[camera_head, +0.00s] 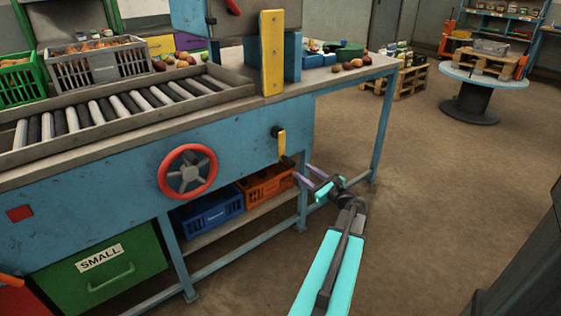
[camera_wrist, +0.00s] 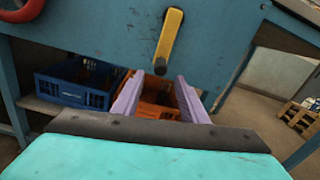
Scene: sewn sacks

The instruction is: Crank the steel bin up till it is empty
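A yellow crank arm (camera_head: 282,144) hangs down on the blue front of the bench, with a dark knob (camera_head: 288,160) at its lower end. In the wrist view the crank arm (camera_wrist: 171,35) tilts slightly, and its knob (camera_wrist: 160,67) shows between and just beyond my fingertips. My gripper (camera_head: 309,174) is open and empty, its purple fingers apart on either side of the knob's line. A blue-grey metal body (camera_head: 222,25) with a yellow plate (camera_head: 271,52) stands above the bench top; it may be the steel bin. It is cut off by the frame, and its inside is hidden.
A red handwheel (camera_head: 188,171) sits left of the crank. Blue (camera_head: 209,212) and orange (camera_head: 265,184) crates stand on the shelf below.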

